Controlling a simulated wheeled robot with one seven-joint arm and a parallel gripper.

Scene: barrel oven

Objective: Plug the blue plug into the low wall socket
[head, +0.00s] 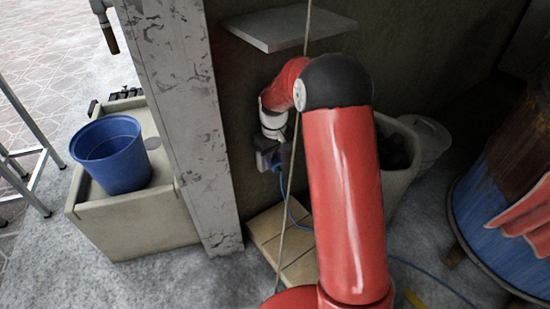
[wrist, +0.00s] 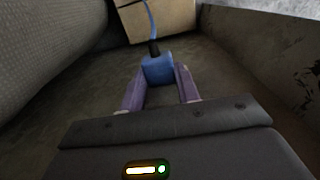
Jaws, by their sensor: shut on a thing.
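The blue plug (wrist: 157,70) is between the two purple fingers of my gripper (wrist: 160,84) in the wrist view, and the fingers are shut on it. A dark collar and a blue cable (wrist: 152,22) run from the plug's far end toward the top of that view. In the head view my gripper (head: 269,160) is low and close to the wall, right of the concrete post. The blue cable (head: 290,201) hangs from there toward the floor. I cannot make out the low wall socket in either view, nor tell whether the plug touches it.
The concrete post (head: 180,110) stands just left of my gripper. A grey shelf (head: 290,27) juts out above. A whitish bin (head: 397,170) stands right, behind my arm. A blue bucket (head: 112,155) sits on a block at left.

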